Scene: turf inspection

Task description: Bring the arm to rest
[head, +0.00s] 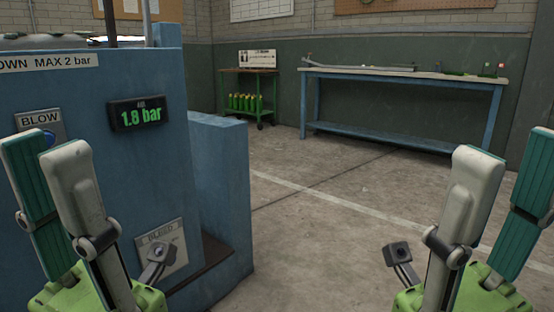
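My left gripper (44,150) is at the lower left in the head view, its fingers pointing up. Its pale finger and its teal-padded finger stand apart with nothing between them. It shows in front of the blue console (90,200), and I cannot tell how far it is from it. My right gripper (508,150) is at the lower right, also pointing up. Its fingers are apart and empty, with floor and wall behind. The arms behind both grippers are mostly out of view.
The console has a display (140,114) reading 1.8 bar, a BLOW button (47,139) partly hidden by my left gripper, and a BLEED plate (160,240). A blue workbench (400,76) and a green trolley (248,72) stand by the far wall. The middle floor is clear.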

